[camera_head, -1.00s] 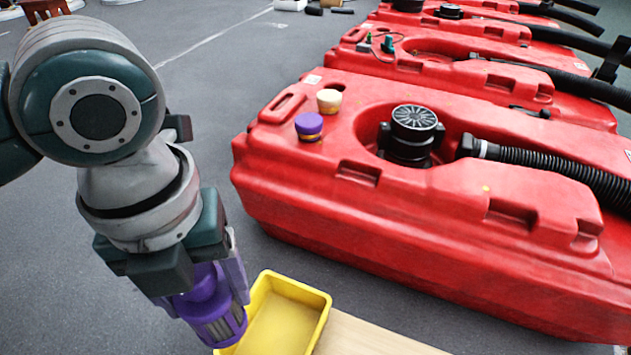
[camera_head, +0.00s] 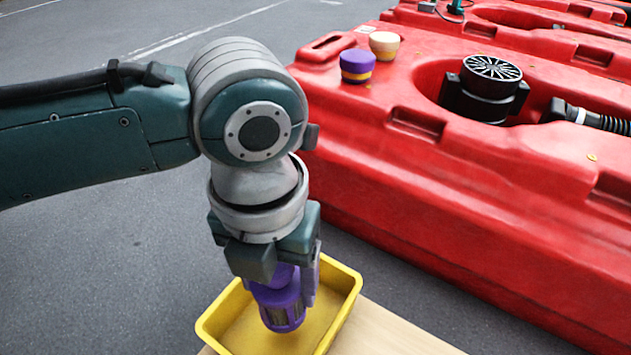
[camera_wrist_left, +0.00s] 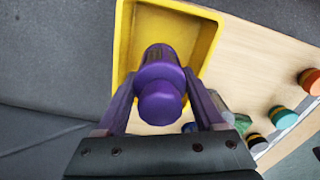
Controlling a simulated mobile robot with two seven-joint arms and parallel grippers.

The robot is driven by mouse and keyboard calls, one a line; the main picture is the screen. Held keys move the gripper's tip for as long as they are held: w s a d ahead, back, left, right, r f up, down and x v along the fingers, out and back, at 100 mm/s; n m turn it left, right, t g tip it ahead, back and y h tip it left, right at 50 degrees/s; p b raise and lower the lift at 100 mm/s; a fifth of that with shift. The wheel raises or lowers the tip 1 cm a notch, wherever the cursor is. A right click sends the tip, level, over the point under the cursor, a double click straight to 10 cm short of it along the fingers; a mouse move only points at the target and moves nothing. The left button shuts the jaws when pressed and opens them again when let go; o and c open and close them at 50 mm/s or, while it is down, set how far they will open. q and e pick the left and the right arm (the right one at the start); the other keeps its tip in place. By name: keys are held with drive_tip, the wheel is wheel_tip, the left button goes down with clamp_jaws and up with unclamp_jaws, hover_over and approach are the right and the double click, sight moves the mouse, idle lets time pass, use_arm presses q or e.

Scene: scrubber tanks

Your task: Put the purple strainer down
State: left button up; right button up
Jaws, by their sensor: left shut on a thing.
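The purple strainer (camera_head: 280,303) hangs upright below my left gripper (camera_head: 284,275), which is shut on it. The left wrist view shows the strainer (camera_wrist_left: 160,85) between the two purple fingers of the gripper (camera_wrist_left: 165,100). The strainer is over the yellow tray (camera_head: 345,290) in the head view, and its lower end appears inside the tray's outline. I cannot tell whether it touches the tray floor. The tray (camera_wrist_left: 208,40) looks otherwise empty. My right gripper is in neither view.
The tray sits on a wooden board (camera_head: 390,335). In the left wrist view, several coloured caps, including a teal one (camera_wrist_left: 282,117) and an orange one (camera_wrist_left: 310,80), stand on the board. Red tanks (camera_head: 440,170) fill the right, with purple (camera_head: 357,66) and cream (camera_head: 384,45) caps on top.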

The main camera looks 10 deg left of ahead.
use_arm(q)
wheel_tip(320, 180, down, 5)
drive_tip(key=b, duration=0.3)
drive_tip(key=shift+b, duration=0.4)
drive_tip(key=shift+r, duration=0.25)
drive_tip(key=shift+f, duration=0.2)
drive_tip(key=o, duration=1.6)
drive_tip(key=shift+c, duration=0.2)
wheel_tip(320, 180, up, 12)
drive_tip(key=p, duration=1)
drive_tip(key=shift+r, duration=0.25)
drive_tip(key=shift+s+d, duration=0.15)
drive_tip(key=shift+d, duration=0.05)
drive_tip(key=s+d+n+h, duration=0.3)
drive_tip(key=s+d+n, duration=0.15)
drive_tip(key=n, duration=0.35)
drive_tip(key=n+t, duration=0.3)
drive_tip(key=n, duration=1.6)
approach(282, 301)
drive_tip(key=s, duration=0.5)
drive_tip(key=s+a+r+n+y, duration=0.1)
drive_tip(key=s+a+n+y, duration=0.1)
drive_tip(key=a+n, duration=0.5)
drive_tip(key=shift+s+a+t+y, duration=0.2)
drive_tip(key=shift+a+t+y, duration=0.1)
drive_tip(key=shift+a+y, duration=0.15)
